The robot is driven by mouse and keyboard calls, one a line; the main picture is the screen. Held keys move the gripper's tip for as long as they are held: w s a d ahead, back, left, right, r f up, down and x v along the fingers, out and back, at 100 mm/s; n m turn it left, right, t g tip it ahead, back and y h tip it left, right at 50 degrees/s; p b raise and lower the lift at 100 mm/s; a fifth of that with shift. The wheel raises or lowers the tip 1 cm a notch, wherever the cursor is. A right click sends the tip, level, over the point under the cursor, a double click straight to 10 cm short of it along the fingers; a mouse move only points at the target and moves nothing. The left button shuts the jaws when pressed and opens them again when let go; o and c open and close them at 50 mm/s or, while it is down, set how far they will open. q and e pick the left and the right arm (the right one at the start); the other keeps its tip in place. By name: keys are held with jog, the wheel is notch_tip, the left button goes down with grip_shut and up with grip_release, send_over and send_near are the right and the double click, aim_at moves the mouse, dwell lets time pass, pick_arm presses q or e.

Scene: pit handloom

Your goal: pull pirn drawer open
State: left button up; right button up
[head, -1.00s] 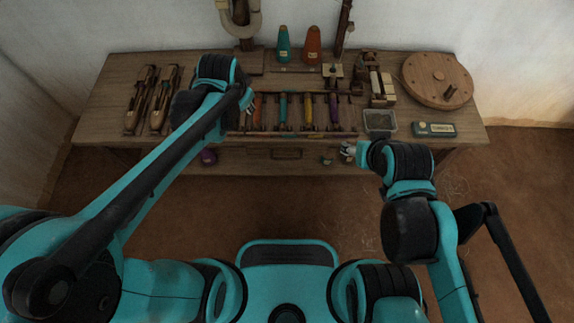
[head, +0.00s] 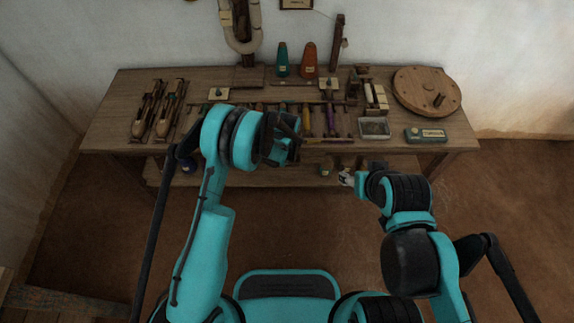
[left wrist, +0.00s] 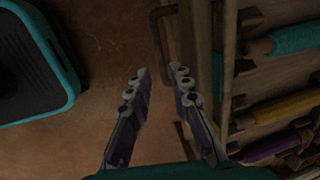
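The pirn drawer is in the front of the wooden bench, mostly behind my left arm in the head view. In the left wrist view, the drawer front (left wrist: 182,35) is a brown wooden face with a dark bracket handle (left wrist: 157,38). My left gripper (left wrist: 160,72) is open, its two fingers pointing toward the handle, one on each side of its line. Part of the handle is hidden by the fingers; contact cannot be told. In the head view my left gripper (head: 292,140) is at the bench's front edge. My right gripper (head: 346,178) is low, in front of the bench, fingers too small to read.
On the bench (head: 105,125), coloured pirns (head: 331,120) lie in a rack just behind the edge. Shuttles (head: 168,108) are at left; a clear tray (head: 374,127), a green box (head: 426,135) and a round wooden disc (head: 427,90) at right. The floor in front is open.

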pick_arm(q)
jog(key=f+b, duration=0.1)
jog(key=f, duration=0.2)
jog(key=w+f+b, duration=0.1)
jog(key=f, duration=0.2)
jog(key=shift+w+f, duration=0.2)
jog(key=shift+f, duration=0.15)
grip_shut()
